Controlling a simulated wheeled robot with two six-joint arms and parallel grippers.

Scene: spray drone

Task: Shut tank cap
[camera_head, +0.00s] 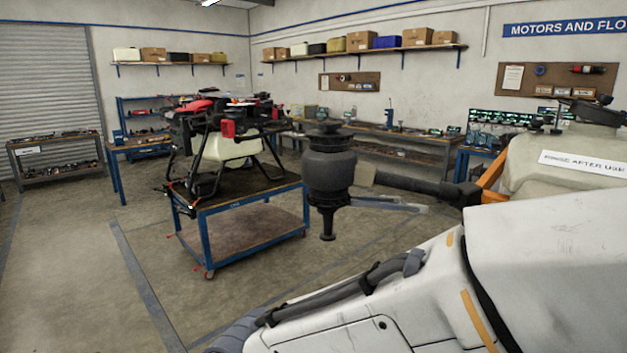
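A translucent off-white tank (560,185) stands at the right edge, with a label reading "RINSE AFTER USE". Dark fittings (598,110) sit on top of the tank, cut by the right edge of the picture. They may include the tank cap, but I cannot tell whether it is open or shut. A dark boom (415,184) reaches left from near the tank and carries a dark grey rounded unit (329,170) with a nozzle-like lower end. Neither of my grippers shows in the head view. A large white panelled body close to the camera hides the lower right.
Another drone (228,140) with a pale tank stands on a blue wheeled cart (240,205), left of centre. Workbenches (395,150) and wall shelves (365,50) line the back. A low bench (58,160) stands at far left. The floor at lower left is clear.

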